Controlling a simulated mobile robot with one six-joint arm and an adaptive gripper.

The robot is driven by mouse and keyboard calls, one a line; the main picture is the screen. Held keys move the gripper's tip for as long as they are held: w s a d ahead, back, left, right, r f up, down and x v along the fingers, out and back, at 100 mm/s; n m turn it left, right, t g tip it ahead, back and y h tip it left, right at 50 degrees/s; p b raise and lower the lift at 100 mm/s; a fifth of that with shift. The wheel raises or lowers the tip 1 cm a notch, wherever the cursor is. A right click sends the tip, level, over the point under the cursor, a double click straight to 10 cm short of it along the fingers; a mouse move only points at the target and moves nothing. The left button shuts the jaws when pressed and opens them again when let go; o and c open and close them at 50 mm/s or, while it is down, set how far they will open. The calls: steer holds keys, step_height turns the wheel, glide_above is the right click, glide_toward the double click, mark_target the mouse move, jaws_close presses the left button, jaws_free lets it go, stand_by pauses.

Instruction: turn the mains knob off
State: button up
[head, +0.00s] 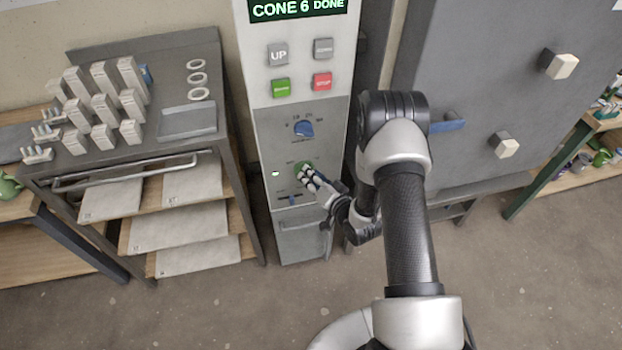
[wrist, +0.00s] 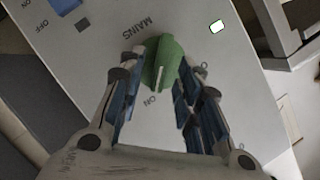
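The mains knob (wrist: 162,62) is green with a pale pointer line that points at the ON label, in the wrist view. In the head view the knob (head: 303,167) is partly hidden behind my fingers, low on the grey control panel (head: 325,149). My gripper (wrist: 157,75) has one finger on each side of the knob, with the fingertips close to its edges. I cannot tell whether they press on it. In the head view my gripper (head: 308,175) reaches the panel from the lower right.
A lit lamp (wrist: 218,26) is beside the knob. A blue dial (head: 304,129) is above the knob, and a small blue switch (head: 293,200) is below it. A display (head: 298,9) reads CONE 6 DONE. A grey kiln (head: 455,75) stands right, a loaded rack (head: 205,45) left.

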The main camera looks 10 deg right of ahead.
steer(key=shift+w+a+f, duration=0.1)
steer(key=shift+w+a, duration=0.05)
steer(key=shift+w, duration=0.3)
jaws_close()
